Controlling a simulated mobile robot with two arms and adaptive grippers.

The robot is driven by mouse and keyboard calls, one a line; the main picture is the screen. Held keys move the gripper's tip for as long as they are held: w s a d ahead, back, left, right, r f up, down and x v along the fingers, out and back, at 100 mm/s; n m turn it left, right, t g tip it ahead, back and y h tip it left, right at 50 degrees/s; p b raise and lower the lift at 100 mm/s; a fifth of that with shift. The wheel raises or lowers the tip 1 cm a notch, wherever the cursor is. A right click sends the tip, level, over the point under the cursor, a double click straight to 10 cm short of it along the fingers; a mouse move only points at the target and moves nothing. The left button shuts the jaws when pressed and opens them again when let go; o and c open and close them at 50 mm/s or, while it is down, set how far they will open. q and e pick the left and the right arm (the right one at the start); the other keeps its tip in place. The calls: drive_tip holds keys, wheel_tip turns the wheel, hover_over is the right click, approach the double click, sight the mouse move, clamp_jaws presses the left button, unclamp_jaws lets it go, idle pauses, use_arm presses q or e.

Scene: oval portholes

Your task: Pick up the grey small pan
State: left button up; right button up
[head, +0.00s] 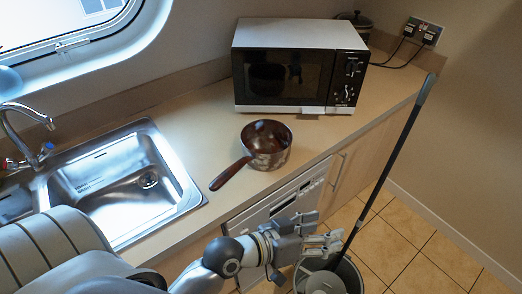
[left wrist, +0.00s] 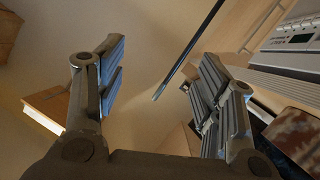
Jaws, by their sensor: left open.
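A small pan (head: 281,158) stands upright on the counter in front of the microwave in the head view. It looks dark brown inside, with a mottled grey-brown side, and its brown handle points to the lower left. My left gripper (head: 318,232) is open and empty, in front of the counter edge, to the lower right of the pan and apart from it. The left wrist view shows its two fingers (left wrist: 160,65) spread with nothing between them. A mottled brown surface (left wrist: 300,135) shows at that view's right edge; I cannot tell what it is. My right gripper is not in view.
The microwave (head: 290,75) stands behind the pan. A steel sink (head: 118,190) is at left. A dishwasher front (head: 275,203) is below the counter (head: 205,120). A long pole (head: 392,160) leans up from a grey bucket (head: 350,275) beside my left gripper.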

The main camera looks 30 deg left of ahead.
sight(250, 160)
use_arm(q)
wheel_tip(250, 160, up, 13)
drive_tip(key=w+a+n+t+h, duration=0.1)
drive_tip(key=w+n+t, duration=0.2)
drive_tip(key=n+t, duration=0.25)
drive_tip(key=w+a+r+n+t+y, duration=0.2)
drive_tip(key=a+r+n+t+y, duration=0.25)
drive_tip(key=a+n+y, duration=0.3)
drive_tip(key=w+a+f+n+g+y, duration=0.1)
drive_tip(key=a+f+n+g+y, duration=0.2)
drive_tip(key=a+f+n, duration=0.1)
drive_tip(key=w+a+f+n+g+y, duration=0.1)
drive_tip(key=a+f+n+g+y, duration=0.2)
drive_tip(key=a+f+n, duration=0.2)
drive_tip(key=w+a+f+n+g+y+p, duration=0.1)
drive_tip(key=a+f+n+g+y, duration=0.3)
drive_tip(key=f, duration=0.5)
drive_tip(key=shift+a+f+n, duration=0.35)
drive_tip(key=shift+f+n, duration=0.05)
drive_tip(key=shift+n, duration=0.5)
drive_tip(key=shift+w+a, duration=0.15)
drive_tip(key=shift+w, duration=0.1)
drive_tip(key=p+x, duration=0.1)
drive_tip(key=x, duration=0.3)
drive_tip(key=shift+s+a+r+p, duration=0.1)
drive_tip(key=shift+a+p, duration=0.15)
drive_tip(key=shift+p, duration=0.1)
drive_tip(key=shift+w+a, duration=0.15)
drive_tip(key=shift+w, duration=0.1)
